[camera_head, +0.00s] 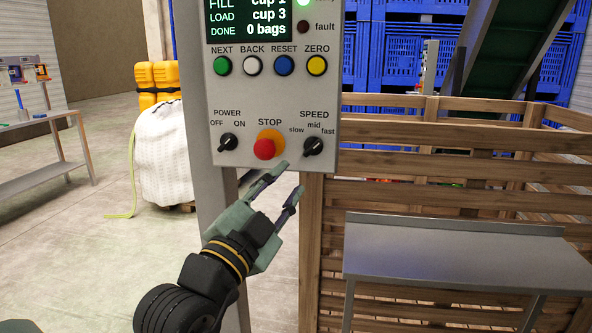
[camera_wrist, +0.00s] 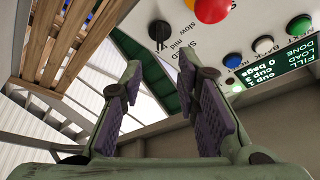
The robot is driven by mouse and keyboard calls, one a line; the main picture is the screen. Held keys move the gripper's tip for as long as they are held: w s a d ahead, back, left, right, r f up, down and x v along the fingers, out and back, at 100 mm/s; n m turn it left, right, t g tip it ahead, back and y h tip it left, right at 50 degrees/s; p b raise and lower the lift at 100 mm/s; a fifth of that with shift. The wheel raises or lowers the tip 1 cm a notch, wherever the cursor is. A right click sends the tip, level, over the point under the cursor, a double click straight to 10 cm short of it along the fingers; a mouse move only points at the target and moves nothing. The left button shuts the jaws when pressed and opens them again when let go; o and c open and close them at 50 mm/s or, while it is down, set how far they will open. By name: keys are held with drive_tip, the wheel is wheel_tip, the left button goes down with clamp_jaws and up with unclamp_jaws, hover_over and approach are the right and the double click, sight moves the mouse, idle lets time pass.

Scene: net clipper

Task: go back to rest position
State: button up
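My gripper (camera_head: 289,178) is raised in front of the lower edge of the grey control panel (camera_head: 240,95), just below the red stop button (camera_head: 265,149) and the black speed knob (camera_head: 313,147). Its two fingers are apart with nothing between them. In the wrist view the open fingers (camera_wrist: 160,72) point up, with the speed knob (camera_wrist: 159,32) and the red button (camera_wrist: 212,8) beyond them at the top. I cannot tell whether a fingertip touches the panel. The power knob (camera_head: 228,142) is left of the stop button.
A wooden slatted crate (camera_head: 420,140) and a grey metal table (camera_head: 455,250) stand right of the panel. A white bulk bag (camera_head: 160,150) stands behind it on the left, and a workbench (camera_head: 40,125) at far left.

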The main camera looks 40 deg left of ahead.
drive_tip(key=shift+v, duration=0.8)
